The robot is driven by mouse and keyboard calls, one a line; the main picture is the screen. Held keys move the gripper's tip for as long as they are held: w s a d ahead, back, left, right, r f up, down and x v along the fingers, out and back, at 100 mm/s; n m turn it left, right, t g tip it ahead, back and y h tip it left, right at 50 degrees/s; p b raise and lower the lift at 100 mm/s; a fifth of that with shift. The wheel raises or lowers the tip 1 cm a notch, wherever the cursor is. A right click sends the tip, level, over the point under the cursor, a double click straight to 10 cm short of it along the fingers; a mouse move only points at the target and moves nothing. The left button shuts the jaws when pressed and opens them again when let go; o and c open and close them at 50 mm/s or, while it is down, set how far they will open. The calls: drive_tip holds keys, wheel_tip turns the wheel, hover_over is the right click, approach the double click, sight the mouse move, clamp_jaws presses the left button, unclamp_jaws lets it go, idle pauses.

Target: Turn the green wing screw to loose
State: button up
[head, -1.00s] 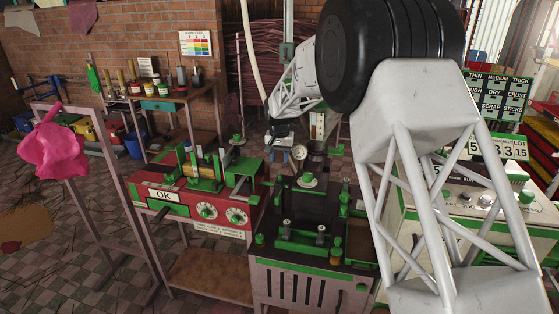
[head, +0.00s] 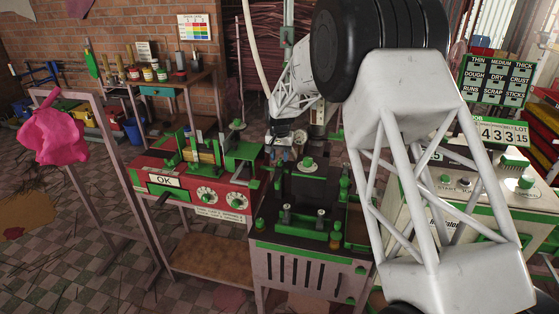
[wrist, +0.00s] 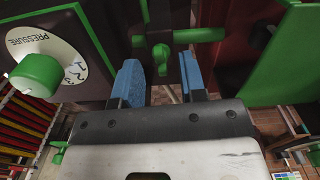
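A green wing-shaped screw (wrist: 161,54) shows in the wrist view, just beyond and between my fingertips. A green bar (wrist: 200,35) extends beside it to the right. My gripper (wrist: 162,76) is open, with one blue-padded finger on each side of a gap and nothing held between them. I cannot tell whether either finger touches the screw. In the head view my gripper (head: 284,153) is low behind the dark extruder machine (head: 310,190), small and partly hidden, and I cannot make out the screw there.
A pressure dial with a green knob (wrist: 37,75) is close on the left in the wrist view. A green panel (wrist: 277,70) stands on the right. In the head view, a red machine marked OK (head: 185,186) is left of the dark one.

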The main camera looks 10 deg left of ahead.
drive_tip(key=shift+f, duration=1)
clamp_jaws()
drive_tip(key=shift+n, duration=0.8)
unclamp_jaws()
